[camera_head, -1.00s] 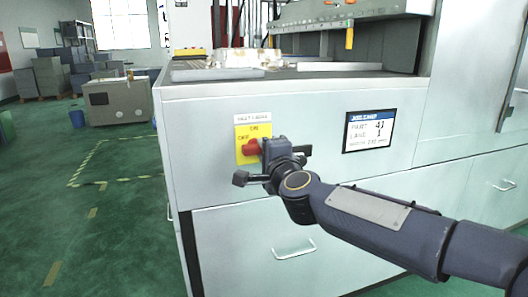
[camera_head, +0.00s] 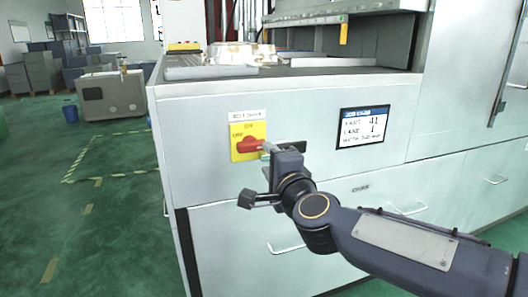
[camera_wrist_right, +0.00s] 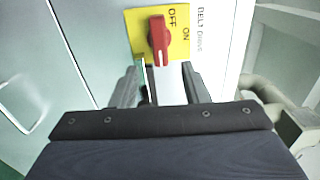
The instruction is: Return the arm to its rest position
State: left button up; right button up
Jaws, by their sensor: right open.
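My right arm reaches in from the lower right in the head view. Its gripper (camera_head: 278,149) is open and empty, just below and right of a red rotary switch (camera_head: 249,145) on a yellow plate (camera_head: 236,155). In the right wrist view the two jaws (camera_wrist_right: 166,88) stand apart, with the red knob (camera_wrist_right: 159,38) beyond them. The knob appears clear of the jaws, and its handle lies roughly horizontal in the head view. My left gripper is not in view.
The switch is on the front of a pale machine cabinet (camera_head: 225,240) with drawer handles. A display sign (camera_head: 363,127) is right of the switch. A metal casting (camera_head: 240,54) lies on top. Green floor (camera_head: 110,220) at left is open, with a grey box (camera_head: 112,95) behind.

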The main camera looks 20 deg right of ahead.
jog(key=shift+s, duration=0.25)
jog(key=s+d+f+n+g+y+p, duration=0.1)
jog(key=s+f+n+g+y, duration=0.1)
jog(key=s+f+n+g, duration=0.8)
jog(key=s+d+f+n+g+y, duration=0.15)
jog(key=s+f+n, duration=0.45)
jog(key=s+f, duration=1)
notch_tip(320, 180, up, 35)
jog(key=s+p, duration=0.1)
jog(key=p, duration=3.2)
jog(key=shift+s+a+g, duration=0.15)
jog(key=shift+s+g, duration=0.1)
jog(key=shift+g, duration=0.2)
